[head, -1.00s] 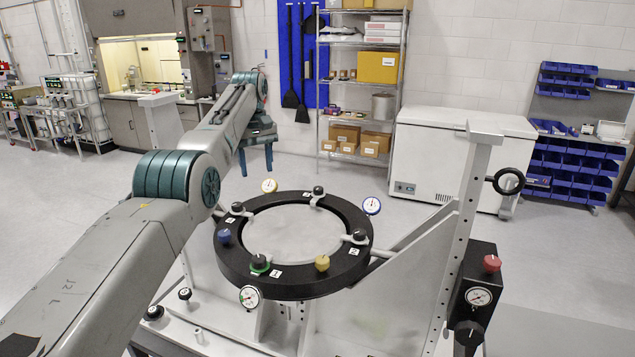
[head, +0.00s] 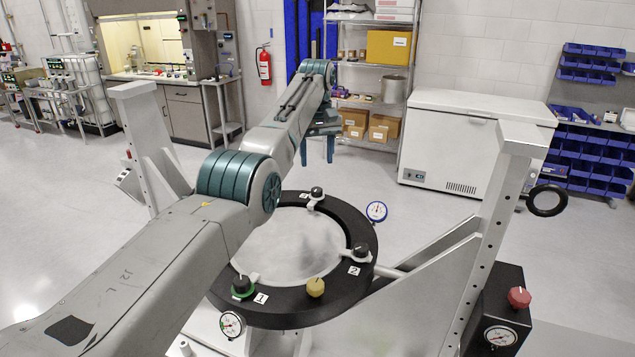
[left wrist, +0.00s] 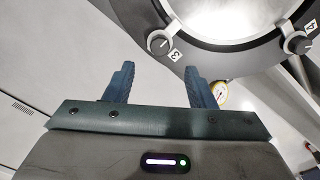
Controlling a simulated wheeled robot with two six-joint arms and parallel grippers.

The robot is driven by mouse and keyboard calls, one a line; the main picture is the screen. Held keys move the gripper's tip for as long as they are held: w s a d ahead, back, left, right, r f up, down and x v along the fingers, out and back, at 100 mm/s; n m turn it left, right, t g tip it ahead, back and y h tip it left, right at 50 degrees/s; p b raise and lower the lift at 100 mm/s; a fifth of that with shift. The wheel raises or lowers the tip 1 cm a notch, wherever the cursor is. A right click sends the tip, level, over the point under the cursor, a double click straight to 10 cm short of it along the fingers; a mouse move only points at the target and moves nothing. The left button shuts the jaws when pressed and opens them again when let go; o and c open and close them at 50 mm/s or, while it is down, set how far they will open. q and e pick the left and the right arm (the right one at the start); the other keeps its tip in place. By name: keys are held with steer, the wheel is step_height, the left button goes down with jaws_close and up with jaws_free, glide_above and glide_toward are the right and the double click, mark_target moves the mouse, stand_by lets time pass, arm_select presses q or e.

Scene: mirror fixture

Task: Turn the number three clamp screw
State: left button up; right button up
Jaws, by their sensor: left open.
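The number three clamp screw, a black knob (left wrist: 159,42) beside a "3" label, sits on the ring's edge in the left wrist view. In the head view this knob (head: 317,192) is on the far side of the black ring fixture (head: 345,217). My left gripper (head: 317,150) is open and empty, fingers pointing down, beyond the knob in the head view. In the left wrist view the gripper (left wrist: 159,68) has its fingertips apart, with the knob ahead of the gap, not between them. My right gripper is not in view.
A perforated upright (head: 497,215) stands right. My left arm hides the ring's left side. A white chest freezer (head: 450,140) stands behind.

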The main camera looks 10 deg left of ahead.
mark_target(317, 188)
arm_select(q)
steer(key=shift+s+f+p, duration=0.15)
steer(key=shift+f+p, duration=0.25)
steer(key=shift+f, duration=0.25)
steer(key=f, duration=0.1)
steer(key=f+p, duration=0.1)
steer(key=f, duration=0.1)
steer(key=shift+w+a+f, duration=0.1)
steer(key=shift+w+f, duration=0.05)
steer(key=shift+w, duration=0.15)
steer(key=f+p, duration=0.1)
steer(key=f, duration=0.2)
steer(key=shift+w+f+p, duration=0.2)
steer(key=shift+f+p, duration=0.05)
steer(key=shift+p, duration=0.15)
steer(key=shift+s+f, duration=0.1)
steer(key=shift+f, duration=0.1)
steer(key=shift+s+f, duration=0.1)
steer(key=shift+c, duration=0.4)
steer(key=c, duration=0.9)
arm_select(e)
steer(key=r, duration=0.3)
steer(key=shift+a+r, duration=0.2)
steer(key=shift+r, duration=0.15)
arm_select(q)
steer(key=shift+m, duration=0.3)
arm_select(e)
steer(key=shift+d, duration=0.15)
